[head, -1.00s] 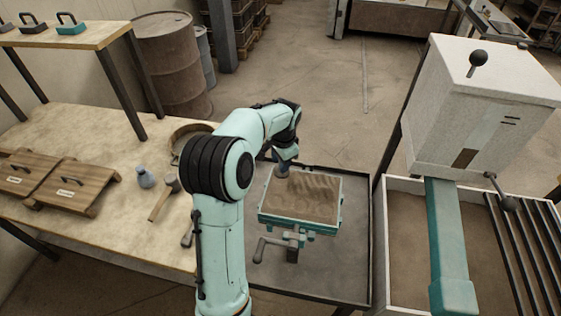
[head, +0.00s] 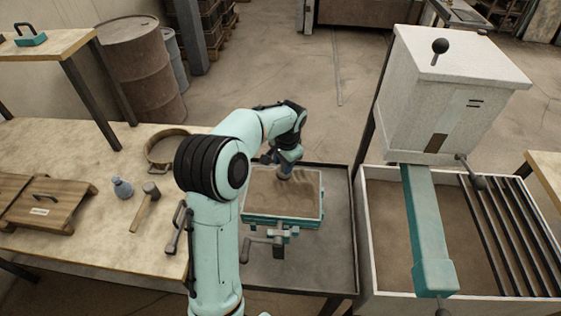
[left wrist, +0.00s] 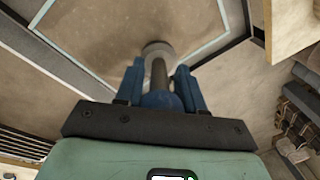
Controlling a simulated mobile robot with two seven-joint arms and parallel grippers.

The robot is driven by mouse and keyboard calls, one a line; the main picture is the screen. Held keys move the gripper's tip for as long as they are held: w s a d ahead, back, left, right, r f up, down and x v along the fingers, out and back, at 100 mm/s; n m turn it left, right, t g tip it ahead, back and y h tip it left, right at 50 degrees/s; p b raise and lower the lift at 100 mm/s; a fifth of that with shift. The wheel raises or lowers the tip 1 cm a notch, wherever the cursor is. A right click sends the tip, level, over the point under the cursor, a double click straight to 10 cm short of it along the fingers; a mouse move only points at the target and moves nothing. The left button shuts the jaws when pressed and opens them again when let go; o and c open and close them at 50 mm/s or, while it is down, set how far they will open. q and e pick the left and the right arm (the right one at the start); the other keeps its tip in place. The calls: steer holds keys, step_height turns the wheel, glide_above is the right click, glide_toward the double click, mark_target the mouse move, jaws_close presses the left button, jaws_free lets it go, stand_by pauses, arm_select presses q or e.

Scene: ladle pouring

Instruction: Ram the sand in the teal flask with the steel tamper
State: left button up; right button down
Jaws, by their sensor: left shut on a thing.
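The teal flask (head: 284,220) is a shallow square frame full of brown sand (head: 270,195), standing on a grey-topped table. My left gripper (head: 289,160) is above its far side, partly hidden by its own wrist. It is shut on the steel tamper (head: 284,175), whose blue fingers show clearly in the left wrist view (left wrist: 160,88). There the tamper's round grey head (left wrist: 157,50) points down to the sand, inside the pale flask rim. I cannot tell whether the head touches the sand. My right gripper is not in view.
On the left bench (head: 80,240) lie a round sieve (head: 165,148), a mallet (head: 146,208), a small blue bottle (head: 122,188) and wooden patterns (head: 45,205). A white machine (head: 460,95) with a teal chute (head: 428,235) stands over a sand bin at right.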

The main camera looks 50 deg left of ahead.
mark_target(282, 168)
arm_select(q)
steer(key=shift+f, duration=0.1)
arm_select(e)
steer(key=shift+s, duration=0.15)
